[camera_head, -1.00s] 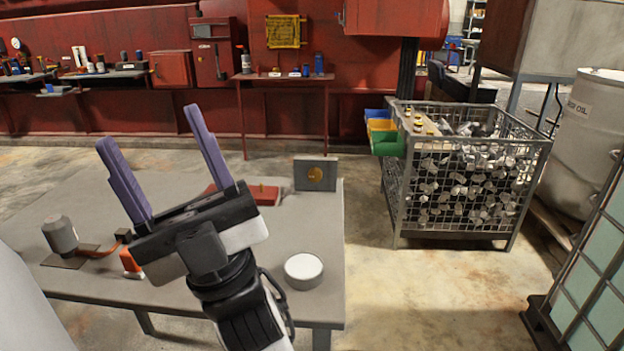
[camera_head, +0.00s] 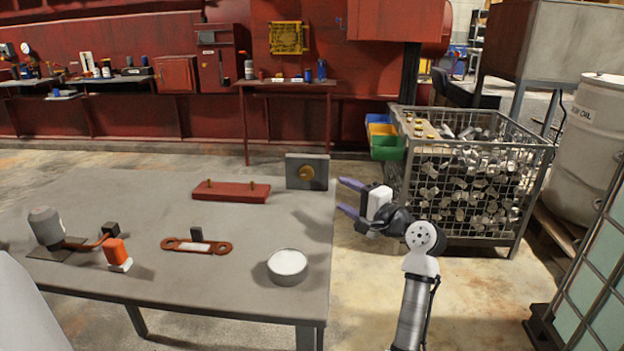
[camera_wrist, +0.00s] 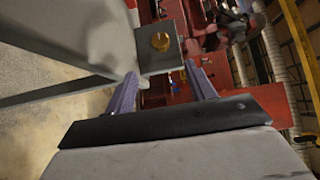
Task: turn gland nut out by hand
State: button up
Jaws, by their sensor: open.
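The gland nut (camera_head: 306,172) is a round brass-coloured piece on the face of an upright grey plate (camera_head: 292,164) at the far right corner of the table. In the wrist view the nut (camera_wrist: 160,42) shows ahead, a little above the space between the fingers. My gripper (camera_head: 342,196) is open and empty. Its two purple fingers point left, just off the table's right edge, to the right of the plate and apart from it. The fingers (camera_wrist: 163,85) also show apart in the wrist view.
A wire bin of metal parts (camera_head: 470,185) stands behind my arm.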

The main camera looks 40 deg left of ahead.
aim_at(308, 174)
jog(key=p+x, duration=0.1)
jog(key=x, duration=1.2)
jog(key=c, duration=1)
jog(key=shift+r, duration=0.1)
